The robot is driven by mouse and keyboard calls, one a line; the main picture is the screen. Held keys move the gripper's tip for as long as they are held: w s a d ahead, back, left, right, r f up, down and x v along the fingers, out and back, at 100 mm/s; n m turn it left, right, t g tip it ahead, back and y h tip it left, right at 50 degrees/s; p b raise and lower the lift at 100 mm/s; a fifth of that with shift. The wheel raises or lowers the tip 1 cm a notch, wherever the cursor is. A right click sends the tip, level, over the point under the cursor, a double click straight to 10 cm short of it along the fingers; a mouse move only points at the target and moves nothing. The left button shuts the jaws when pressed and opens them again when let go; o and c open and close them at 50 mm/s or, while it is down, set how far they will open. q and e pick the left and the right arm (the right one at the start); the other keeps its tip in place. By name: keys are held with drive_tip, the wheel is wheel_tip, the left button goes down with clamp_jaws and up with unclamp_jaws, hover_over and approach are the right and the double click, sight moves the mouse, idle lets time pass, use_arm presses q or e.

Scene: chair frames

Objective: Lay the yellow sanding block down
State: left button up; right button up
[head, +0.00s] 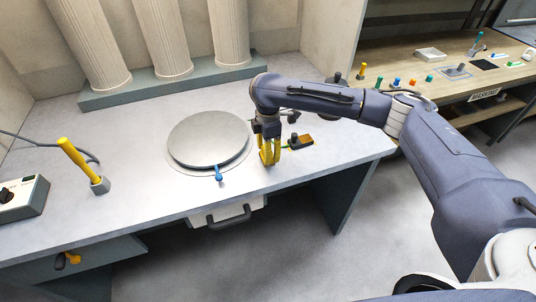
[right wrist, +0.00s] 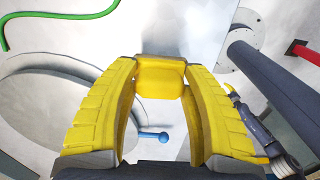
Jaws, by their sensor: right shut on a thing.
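The yellow sanding block (right wrist: 160,77) sits between the tips of my right gripper's yellow fingers in the right wrist view. My right gripper (head: 268,160) is shut on it. In the head view the gripper points down over the worktable, just right of the round grey disc, and its fingers hide most or all of the block. I cannot tell whether the block touches the tabletop. My left gripper is not in view.
The round grey disc (head: 208,138) with a blue-knobbed lever (head: 218,175) stands left of the gripper. A black and brown tool (head: 301,141) lies close on its right. A yellow-handled tool (head: 78,157) stands at left. Columns (head: 170,40) line the back.

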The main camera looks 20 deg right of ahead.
drive_tip(key=shift+f, duration=0.95)
drive_tip(key=o, duration=1.1)
drive_tip(key=shift+f, duration=0.15)
wheel_tip(320, 180, up, 12)
drive_tip(key=shift+r, duration=0.15)
